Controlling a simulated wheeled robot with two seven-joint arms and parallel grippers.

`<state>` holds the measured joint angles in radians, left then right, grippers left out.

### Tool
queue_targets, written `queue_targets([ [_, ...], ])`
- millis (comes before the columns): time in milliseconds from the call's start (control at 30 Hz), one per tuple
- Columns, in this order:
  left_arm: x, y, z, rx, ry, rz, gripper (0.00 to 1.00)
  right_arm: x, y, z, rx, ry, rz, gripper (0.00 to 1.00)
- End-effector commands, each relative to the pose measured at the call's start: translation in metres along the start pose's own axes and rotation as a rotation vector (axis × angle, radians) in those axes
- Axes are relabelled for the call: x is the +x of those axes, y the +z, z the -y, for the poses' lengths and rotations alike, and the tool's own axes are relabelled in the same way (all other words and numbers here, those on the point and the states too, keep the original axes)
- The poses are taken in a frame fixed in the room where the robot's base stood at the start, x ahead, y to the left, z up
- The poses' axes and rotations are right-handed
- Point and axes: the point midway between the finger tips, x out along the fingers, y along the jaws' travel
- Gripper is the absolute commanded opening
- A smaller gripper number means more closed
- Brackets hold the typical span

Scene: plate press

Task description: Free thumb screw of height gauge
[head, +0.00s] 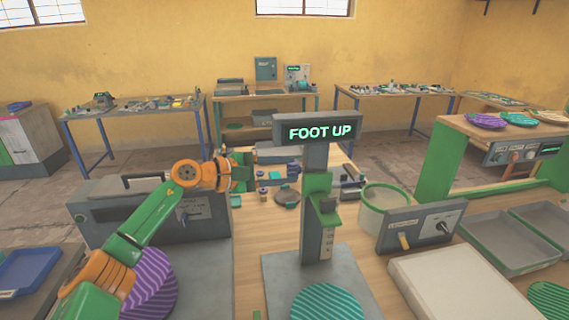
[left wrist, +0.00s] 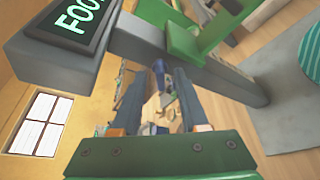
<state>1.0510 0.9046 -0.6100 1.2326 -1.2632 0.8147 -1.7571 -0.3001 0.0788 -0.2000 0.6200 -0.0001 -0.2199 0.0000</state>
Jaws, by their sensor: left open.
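The height gauge (head: 318,205) is a grey upright post with a green slide and a display reading "FOOT UP". It stands at the centre of the head view, behind a teal striped plate (head: 328,303). I cannot pick out its thumb screw clearly. My left gripper (head: 245,172) is left of the post and apart from it, in the air over the bench. In the left wrist view its two fingers (left wrist: 158,88) are spread and empty, with the grey post (left wrist: 185,55) and green slide (left wrist: 198,30) beyond and above them. My right gripper is not in view.
A grey machine (head: 150,212) and a purple striped plate (head: 150,285) are at left. A pale green bucket (head: 385,208), a switch box (head: 418,232) and grey trays (head: 510,243) are right of the post. Small parts lie on the bench behind.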

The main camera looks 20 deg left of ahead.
Motion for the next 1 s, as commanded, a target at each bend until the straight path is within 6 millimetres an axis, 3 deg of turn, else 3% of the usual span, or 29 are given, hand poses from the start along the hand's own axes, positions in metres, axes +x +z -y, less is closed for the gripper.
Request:
queue_targets([
  [167, 0.0, -0.001, 0.001, 0.001, 0.0, 0.0, 0.44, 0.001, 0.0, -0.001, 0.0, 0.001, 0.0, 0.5],
  [333, 0.0, -0.001, 0.001, 0.001, 0.0, 0.0, 0.0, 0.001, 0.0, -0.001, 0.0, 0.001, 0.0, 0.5],
  [733, 0.0, 0.001, -0.001, -0.03, -0.015, 0.001, 0.0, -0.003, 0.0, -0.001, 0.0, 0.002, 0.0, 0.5],
  [1000, 0.0, 0.002, -0.005, -0.183, -0.076, 0.001, 0.0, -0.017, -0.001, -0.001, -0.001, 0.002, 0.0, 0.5],
])
